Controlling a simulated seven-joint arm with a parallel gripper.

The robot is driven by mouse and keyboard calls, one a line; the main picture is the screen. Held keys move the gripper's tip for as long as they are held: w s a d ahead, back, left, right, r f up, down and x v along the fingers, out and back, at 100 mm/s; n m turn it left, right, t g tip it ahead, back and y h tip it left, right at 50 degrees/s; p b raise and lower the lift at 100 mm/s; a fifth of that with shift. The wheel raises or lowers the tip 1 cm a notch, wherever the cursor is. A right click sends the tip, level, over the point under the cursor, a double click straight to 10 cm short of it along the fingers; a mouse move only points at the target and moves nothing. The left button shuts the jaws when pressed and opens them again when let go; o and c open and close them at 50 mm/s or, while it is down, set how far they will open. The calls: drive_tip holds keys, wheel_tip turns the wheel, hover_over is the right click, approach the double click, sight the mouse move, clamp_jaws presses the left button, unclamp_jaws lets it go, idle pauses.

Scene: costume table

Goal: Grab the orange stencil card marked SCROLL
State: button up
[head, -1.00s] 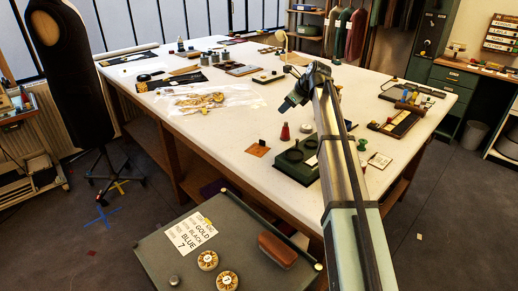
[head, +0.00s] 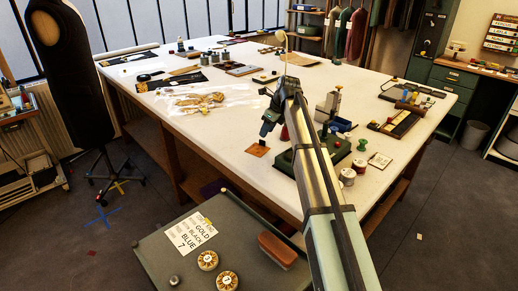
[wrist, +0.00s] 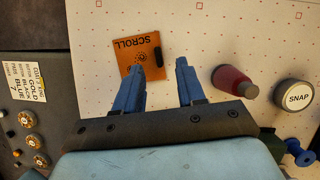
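The orange stencil card (wrist: 126,62) lies flat on the white table, with SCROLL printed along one edge and a small dark upright piece on it. It also shows in the head view (head: 257,150), near the table's front edge. My gripper (wrist: 160,68) is open, its two blue fingers apart with nothing held between them. In the head view my gripper (head: 264,132) is just above the card; the exact height is unclear.
A dark red cone-like piece (wrist: 231,80) and a round SNAP tin (wrist: 295,94) stand right of my gripper. A green tray (head: 284,163) is beside my arm. A grey cart (head: 160,250) with a printed note stands below the table edge.

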sight(258, 147)
drive_tip(key=shift+x, duration=2.8)
drive_tip(key=shift+s, duration=0.15)
drive_tip(key=shift+c, duration=0.3)
clamp_jaws()
